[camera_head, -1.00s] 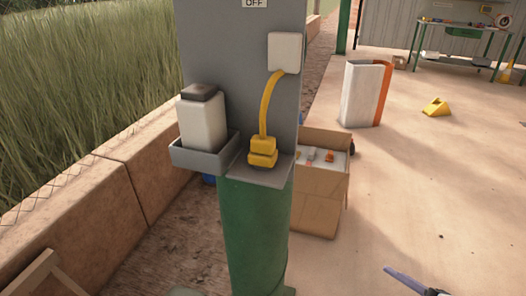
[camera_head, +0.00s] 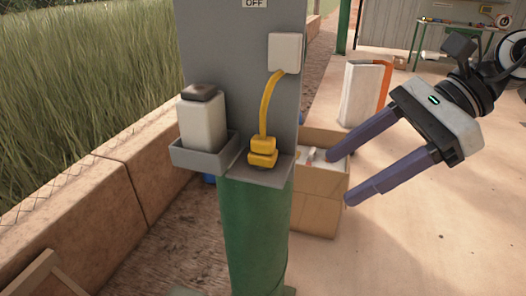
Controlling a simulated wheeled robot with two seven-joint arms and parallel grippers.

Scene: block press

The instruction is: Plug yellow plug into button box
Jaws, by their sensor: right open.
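The yellow plug (camera_head: 262,152) sits on the small grey ledge at the foot of the grey panel (camera_head: 225,65). Its yellow cord runs up to a white box (camera_head: 285,52) on the panel's right side. I cannot tell whether this white box is the button box. My right gripper (camera_head: 340,180) is open and empty, to the right of the plug and apart from it, with its purple fingers pointing left. My left gripper is not in view.
A green post (camera_head: 252,235) carries the panel. A white bottle with a dark cap (camera_head: 203,120) stands in a grey tray left of the plug. A cardboard box (camera_head: 317,212) stands behind the post. A low brick wall (camera_head: 90,195) runs along the left.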

